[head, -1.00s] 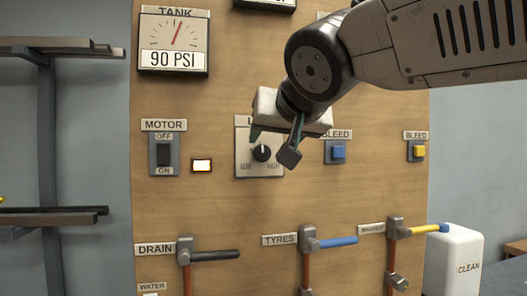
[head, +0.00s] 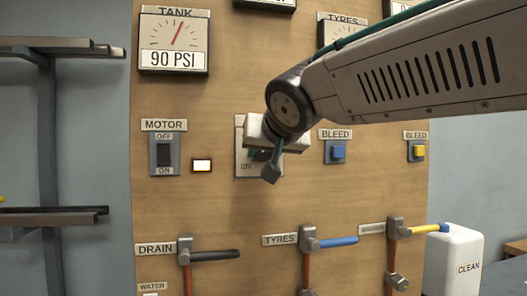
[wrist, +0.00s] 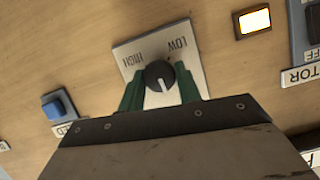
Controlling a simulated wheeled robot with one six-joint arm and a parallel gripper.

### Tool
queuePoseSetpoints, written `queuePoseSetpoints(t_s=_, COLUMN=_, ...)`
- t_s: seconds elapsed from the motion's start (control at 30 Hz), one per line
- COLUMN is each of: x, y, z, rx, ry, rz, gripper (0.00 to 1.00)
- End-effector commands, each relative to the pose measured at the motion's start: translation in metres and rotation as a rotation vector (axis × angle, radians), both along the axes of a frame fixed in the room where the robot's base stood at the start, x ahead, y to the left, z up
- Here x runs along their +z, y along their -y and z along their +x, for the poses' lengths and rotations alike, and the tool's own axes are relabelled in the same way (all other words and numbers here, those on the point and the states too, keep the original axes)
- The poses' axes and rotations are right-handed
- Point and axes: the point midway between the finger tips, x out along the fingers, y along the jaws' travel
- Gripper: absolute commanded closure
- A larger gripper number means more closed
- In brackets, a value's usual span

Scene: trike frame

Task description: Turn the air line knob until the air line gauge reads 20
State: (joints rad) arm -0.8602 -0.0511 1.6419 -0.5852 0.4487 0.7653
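The knob (wrist: 160,76) is round and black with a white pointer mark. It sits on a pale plate (head: 240,164) marked LOW and HIGH; in the upside-down wrist view the mark points away from those words, roughly midway between them. My gripper (wrist: 159,78) is at the knob, with one green finger on each side. In the head view my gripper (head: 266,160) hides most of the knob. A gauge (head: 265,3) above is cut off at the picture's top, so its reading is hidden.
The tank gauge (head: 174,45) reads 90 PSI. Near the knob are a motor switch (head: 164,155), a lit lamp (head: 201,166) and a blue bleed button (head: 338,152). Valve levers (head: 215,255) stick out below. A yellow button (head: 418,150) is farther right.

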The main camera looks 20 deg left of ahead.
Motion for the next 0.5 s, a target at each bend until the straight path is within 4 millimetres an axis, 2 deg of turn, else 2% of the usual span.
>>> queuePoseSetpoints(t_s=0.27, x=-0.0001, y=-0.0004, z=-0.0005, rx=0.001, ry=0.006, rz=-0.009, gripper=0.89)
queuePoseSetpoints(t_s=0.5, x=-0.0003, y=-0.0011, z=-0.0008, rx=0.001, ry=0.049, rz=-0.082, gripper=0.89)
